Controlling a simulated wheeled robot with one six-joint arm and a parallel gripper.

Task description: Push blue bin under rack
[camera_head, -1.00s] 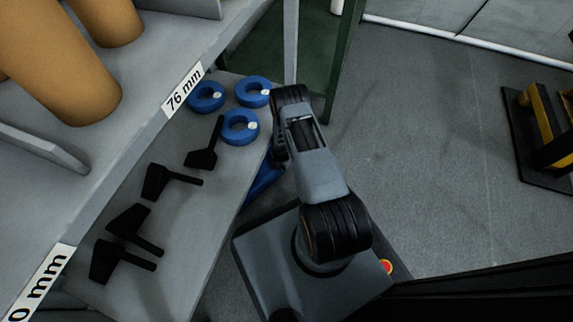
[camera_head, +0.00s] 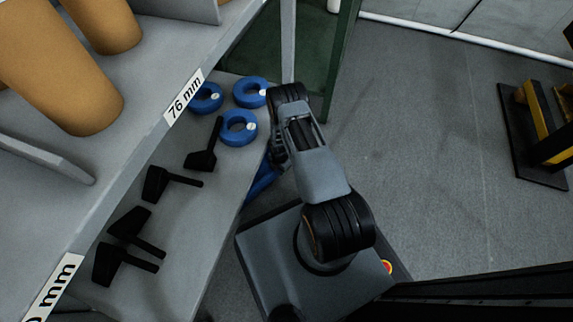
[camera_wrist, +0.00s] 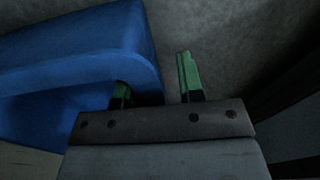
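The blue bin (camera_head: 262,180) shows as a small strip in the head view, beside the rack's lower shelf. My arm and the shelf hide most of it. In the wrist view the blue bin (camera_wrist: 75,60) fills the left side, with its rounded rim and side close to the camera. The right finger is over bare floor. The rack (camera_head: 150,140) stands at the left of the head view.
The lower shelf holds blue rings (camera_head: 239,127) and several black handled tools (camera_head: 170,182). Brown rolls (camera_head: 60,70) stand on the upper shelf. A grey post (camera_head: 288,45) and a green panel (camera_head: 325,75) are behind my arm. The floor (camera_head: 430,150) to the right is clear up to a black-and-yellow object (camera_head: 540,125).

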